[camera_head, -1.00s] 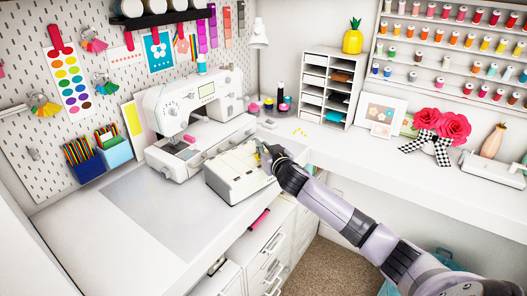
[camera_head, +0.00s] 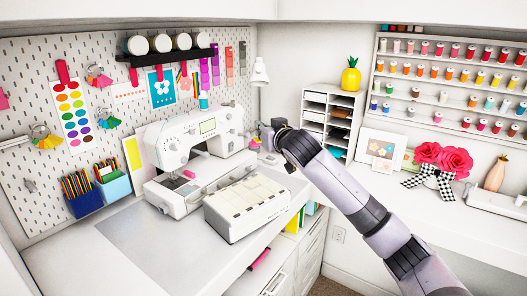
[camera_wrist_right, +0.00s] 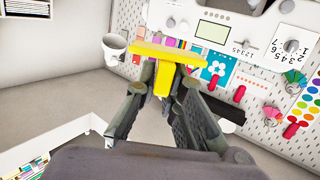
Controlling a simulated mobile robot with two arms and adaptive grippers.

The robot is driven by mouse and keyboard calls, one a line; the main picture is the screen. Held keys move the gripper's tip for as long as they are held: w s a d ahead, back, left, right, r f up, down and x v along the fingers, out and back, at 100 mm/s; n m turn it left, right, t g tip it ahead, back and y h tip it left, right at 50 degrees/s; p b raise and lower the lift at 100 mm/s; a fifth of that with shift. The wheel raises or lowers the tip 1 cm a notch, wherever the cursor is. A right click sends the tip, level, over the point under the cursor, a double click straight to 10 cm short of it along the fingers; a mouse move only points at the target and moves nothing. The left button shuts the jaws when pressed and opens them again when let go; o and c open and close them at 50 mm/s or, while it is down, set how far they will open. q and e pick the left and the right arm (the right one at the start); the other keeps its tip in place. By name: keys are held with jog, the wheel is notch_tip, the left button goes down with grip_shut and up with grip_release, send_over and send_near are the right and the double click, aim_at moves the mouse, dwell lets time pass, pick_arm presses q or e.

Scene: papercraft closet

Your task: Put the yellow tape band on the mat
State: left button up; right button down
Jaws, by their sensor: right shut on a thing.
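My right gripper (camera_head: 270,130) is raised beyond the back right of the white sectioned box, in front of the wall. In the right wrist view, its fingers (camera_wrist_right: 167,82) are shut on the yellow tape band (camera_wrist_right: 162,80), which looks T-shaped from there, with a wide bar beyond the fingertips. I cannot make out the band in the head view. The grey mat (camera_head: 150,240) lies flat and bare on the desk at the lower left, well away from this gripper. My left gripper is not in view.
The white sectioned box (camera_head: 247,212) and the sewing machine (camera_head: 180,160) stand between my right gripper and the mat. Pencil holders (camera_head: 112,182) stand by the pegboard.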

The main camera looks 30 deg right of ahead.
jog(key=shift+r, duration=0.75)
jog(key=s+a+f+n+y, duration=0.1)
jog(key=s+a+f, duration=0.3)
jog(key=a+f, duration=0.4)
jog(key=s+a+f+n+y, duration=0.1)
jog(key=s+a+f+y, duration=0.15)
jog(key=a+f, duration=0.6)
jog(key=s+a+f, duration=0.2)
jog(key=s+a, duration=0.1)
jog(key=s, duration=0.6)
jog(key=s+a+f, duration=0.2)
jog(key=s+a, duration=0.2)
jog(key=s, duration=0.5)
jog(key=shift+s+f, duration=0.4)
